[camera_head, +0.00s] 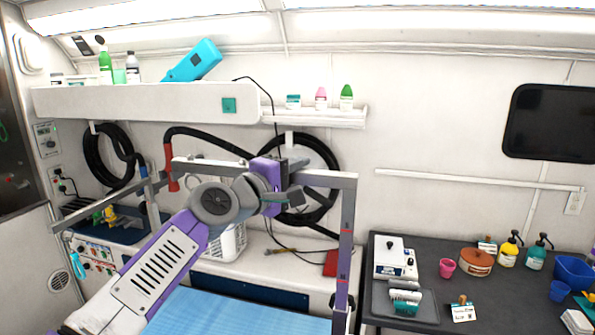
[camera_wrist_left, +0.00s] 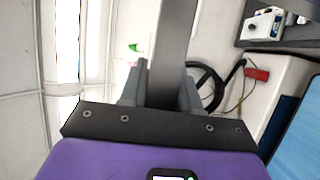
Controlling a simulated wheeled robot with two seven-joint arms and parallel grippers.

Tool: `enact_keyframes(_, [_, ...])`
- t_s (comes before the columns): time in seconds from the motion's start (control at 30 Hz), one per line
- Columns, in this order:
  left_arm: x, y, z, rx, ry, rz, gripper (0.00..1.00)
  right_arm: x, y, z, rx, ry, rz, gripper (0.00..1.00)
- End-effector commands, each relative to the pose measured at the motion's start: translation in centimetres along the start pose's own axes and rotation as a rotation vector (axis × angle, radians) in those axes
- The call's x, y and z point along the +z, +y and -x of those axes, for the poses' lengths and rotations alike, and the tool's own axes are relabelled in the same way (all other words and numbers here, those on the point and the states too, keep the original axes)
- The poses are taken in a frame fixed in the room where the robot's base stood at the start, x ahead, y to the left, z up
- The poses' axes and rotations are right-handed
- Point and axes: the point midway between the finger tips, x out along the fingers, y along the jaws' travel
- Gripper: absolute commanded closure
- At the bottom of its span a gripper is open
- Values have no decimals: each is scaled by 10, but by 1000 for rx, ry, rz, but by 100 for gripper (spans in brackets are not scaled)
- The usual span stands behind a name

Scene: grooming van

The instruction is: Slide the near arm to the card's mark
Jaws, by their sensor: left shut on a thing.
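A grey metal grooming frame stands over the blue table top (camera_head: 235,312). Its crossbar (camera_head: 325,179) meets an upright post (camera_head: 346,235) that carries red marks and a purple part low down. My left gripper (camera_head: 290,190) is shut on the crossbar, left of the post; its fingertips are partly hidden. In the left wrist view the grey bar (camera_wrist_left: 172,50) runs between the two closed fingers (camera_wrist_left: 160,95). A small white card (camera_head: 463,312) with an orange clip stands on the dark counter; its writing is too small to read. My right gripper is not in view.
The dark counter (camera_head: 440,262) at right holds a white box (camera_head: 395,258), a tray (camera_head: 418,312), pink cup (camera_head: 447,268), brown pot (camera_head: 476,262) and pump bottles. A shelf (camera_head: 150,103) and coiled black hoses (camera_head: 105,160) are on the wall behind the frame.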

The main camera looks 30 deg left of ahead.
Motion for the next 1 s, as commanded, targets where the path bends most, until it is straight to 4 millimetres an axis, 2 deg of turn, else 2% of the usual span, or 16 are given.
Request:
enact_keyframes(0.03, [1,-13,0,3,-1,-1,100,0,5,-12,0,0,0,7])
enact_keyframes(0.43, [0,-69,0,3,-1,-1,100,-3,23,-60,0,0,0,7])
enact_keyframes(0.57, [0,-75,1,4,-1,-2,100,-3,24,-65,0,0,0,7])
enact_keyframes(0.87, [0,-72,1,8,1,-2,100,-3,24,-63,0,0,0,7])
enact_keyframes(0.9, [0,-71,1,8,1,-2,63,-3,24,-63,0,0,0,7])
enact_keyframes(1.0, [0,-72,1,8,1,-2,48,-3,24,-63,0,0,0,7])
